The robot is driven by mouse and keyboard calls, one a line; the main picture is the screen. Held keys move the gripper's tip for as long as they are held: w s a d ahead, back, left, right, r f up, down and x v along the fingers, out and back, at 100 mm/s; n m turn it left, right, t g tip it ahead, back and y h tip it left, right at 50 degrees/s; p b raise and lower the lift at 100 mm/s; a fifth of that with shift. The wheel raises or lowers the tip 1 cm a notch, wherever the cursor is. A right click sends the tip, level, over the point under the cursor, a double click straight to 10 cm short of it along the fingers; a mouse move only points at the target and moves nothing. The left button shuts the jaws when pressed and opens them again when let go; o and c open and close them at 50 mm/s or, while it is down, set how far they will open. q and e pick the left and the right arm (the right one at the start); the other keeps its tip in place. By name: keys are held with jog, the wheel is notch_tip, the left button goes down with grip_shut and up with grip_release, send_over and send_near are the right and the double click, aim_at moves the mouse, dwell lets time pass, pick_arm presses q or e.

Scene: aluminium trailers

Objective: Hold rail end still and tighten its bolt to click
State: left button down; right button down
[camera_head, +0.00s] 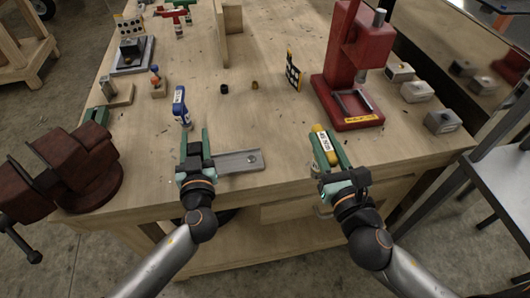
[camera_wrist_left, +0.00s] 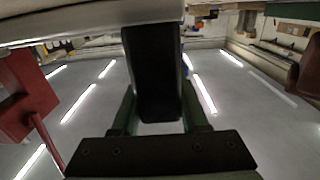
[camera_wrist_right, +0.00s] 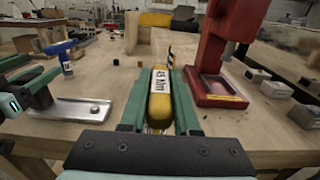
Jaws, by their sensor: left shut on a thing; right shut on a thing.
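The metal rail (camera_head: 235,163) lies near the front edge of the bench and also shows in the right wrist view (camera_wrist_right: 75,111). A small round feature, a bolt or a hole, shows near its right end. My left gripper (camera_head: 195,140) is shut at the rail's left end, which it hides. In the left wrist view a dark block (camera_wrist_left: 157,75) fills the space between the fingers (camera_wrist_left: 158,110). My right gripper (camera_head: 326,145) is shut on a yellow tool (camera_head: 318,130) with a white Nm label. The tool (camera_wrist_right: 160,95) points away from the wrist, to the right of the rail and apart from it.
A dark red vise (camera_head: 80,165) sits at left. The bench middle (camera_head: 250,115) is mostly clear.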

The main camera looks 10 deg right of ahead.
jog(key=shift+r, duration=0.1)
jog(key=w+a+r+n+g+y, duration=0.2)
jog(key=w+a+n+g+y, duration=0.2)
jog(key=a+n+y, duration=0.2)
jog(key=w+a+r+n+g+y, duration=0.2)
jog(key=w+a+n+g+y, duration=0.2)
jog(key=y, duration=0.5)
jog(key=shift+w+a+r+n+g+y, duration=0.4)
jog(key=shift+a+n, duration=0.6)
jog(key=shift+a, duration=0.7)
jog(key=shift+f, duration=0.1)
notch_tip(320, 180, down, 6)
jog(key=shift+f, duration=0.2)
jog(key=shift+h, duration=0.3)
